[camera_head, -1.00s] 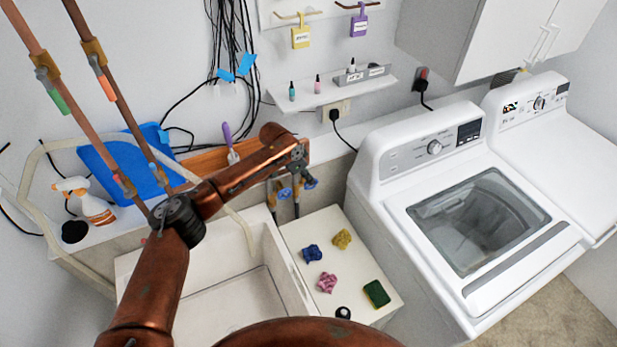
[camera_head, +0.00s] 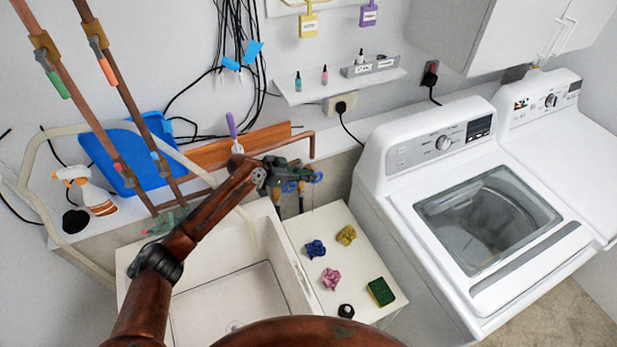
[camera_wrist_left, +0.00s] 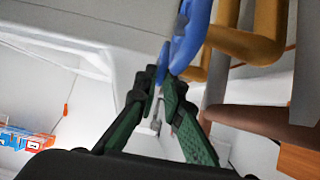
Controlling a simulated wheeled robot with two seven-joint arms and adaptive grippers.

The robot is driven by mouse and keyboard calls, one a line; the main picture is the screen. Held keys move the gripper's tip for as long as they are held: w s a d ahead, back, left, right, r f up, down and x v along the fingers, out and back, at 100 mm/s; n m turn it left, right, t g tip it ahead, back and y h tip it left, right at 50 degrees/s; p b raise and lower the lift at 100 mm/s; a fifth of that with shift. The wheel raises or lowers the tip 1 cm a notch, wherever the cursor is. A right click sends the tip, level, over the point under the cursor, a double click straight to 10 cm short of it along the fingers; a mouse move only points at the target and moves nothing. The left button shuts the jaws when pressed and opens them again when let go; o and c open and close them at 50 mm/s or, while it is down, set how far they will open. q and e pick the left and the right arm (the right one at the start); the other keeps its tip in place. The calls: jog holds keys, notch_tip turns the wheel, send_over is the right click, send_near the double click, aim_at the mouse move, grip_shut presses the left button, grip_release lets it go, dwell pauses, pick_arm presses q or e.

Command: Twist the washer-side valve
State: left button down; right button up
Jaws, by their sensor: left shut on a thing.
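Two valves with blue handles sit on pipes behind the white cabinet, left of the washer. The washer-side valve's blue handle (camera_head: 317,177) is the right one; the other blue handle (camera_head: 289,187) is just left of it. My left gripper (camera_head: 306,174) reaches in from the left at valve height. In the left wrist view, its green fingers (camera_wrist_left: 160,85) close together at the lower end of a blue handle (camera_wrist_left: 188,38). The gripper is shut on that handle. The fingers' contact is partly hidden in the head view. My right gripper is not in view.
The washer (camera_head: 440,160) stands to the right. A white sink (camera_head: 291,285) lies below my left arm. Several sponges and cloths, including a green sponge (camera_head: 380,291), lie on the cabinet top (camera_head: 335,218). A copper pipe (camera_head: 312,147) and hanging cables are close behind the gripper.

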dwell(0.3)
pick_arm(q)
jog(key=c, duration=2)
grip_release()
jog(key=shift+c, duration=0.2)
jog(key=v, duration=1.2)
jog(key=shift+f, duration=0.1)
